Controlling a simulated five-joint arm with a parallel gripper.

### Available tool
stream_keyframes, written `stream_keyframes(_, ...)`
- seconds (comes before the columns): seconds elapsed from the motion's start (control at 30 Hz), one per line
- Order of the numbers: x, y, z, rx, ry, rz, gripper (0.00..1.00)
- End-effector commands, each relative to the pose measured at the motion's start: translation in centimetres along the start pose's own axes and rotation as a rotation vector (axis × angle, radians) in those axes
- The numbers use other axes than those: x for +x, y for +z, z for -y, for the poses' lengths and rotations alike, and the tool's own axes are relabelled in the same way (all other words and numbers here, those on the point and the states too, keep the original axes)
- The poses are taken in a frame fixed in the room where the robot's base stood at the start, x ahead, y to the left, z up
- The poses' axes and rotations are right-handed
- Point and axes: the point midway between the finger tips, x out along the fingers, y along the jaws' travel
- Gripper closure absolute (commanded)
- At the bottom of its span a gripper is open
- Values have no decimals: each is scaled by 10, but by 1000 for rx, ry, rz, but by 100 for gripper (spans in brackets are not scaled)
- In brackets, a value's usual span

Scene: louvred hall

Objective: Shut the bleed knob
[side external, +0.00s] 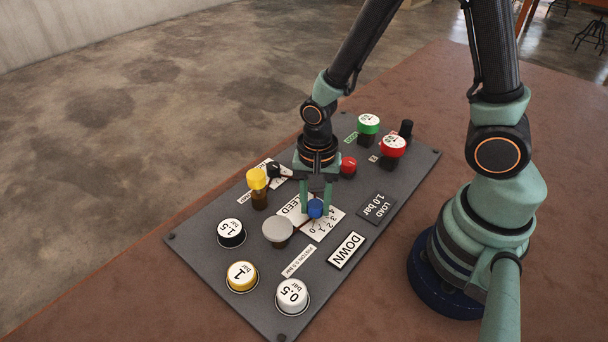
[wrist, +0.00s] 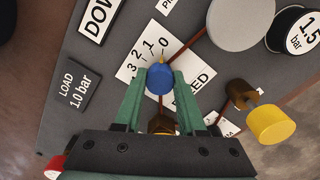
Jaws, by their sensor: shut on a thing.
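The bleed knob is a small blue knob (side external: 315,208) on the sloped dark panel (side external: 205,260), beside a white label with the numbers 0 to 3. It also shows in the wrist view (wrist: 159,80), where its small yellow pointer faces the numbers and appears to point near the 0. My gripper (side external: 317,207) reaches down from above with its two green fingers on either side of the knob. It is shut on the blue knob, and the wrist view shows the fingertips (wrist: 159,77) against its sides. The knob's lower part is partly hidden.
A grey round disc (side external: 278,229) stands close beside the knob. A yellow-capped post (side external: 257,180), a red knob (side external: 348,166), and taller green (side external: 368,124) and red (side external: 392,146) capped parts stand around. Several round weights lie at the near end. A DOWN plate (side external: 346,251) lies flat.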

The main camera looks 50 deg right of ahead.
Motion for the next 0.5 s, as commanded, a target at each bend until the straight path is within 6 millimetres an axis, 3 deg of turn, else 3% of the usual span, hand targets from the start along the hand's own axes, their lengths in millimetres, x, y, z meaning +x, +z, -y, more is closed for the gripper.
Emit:
stream_keyframes(0.13,-1,0,0,27,1,0,100)
stream_keyframes(0.17,-1,0,0,26,1,0,53)
stream_keyframes(0.23,-1,0,0,26,1,0,26)
stream_keyframes(0.5,0,0,0,25,0,0,26)
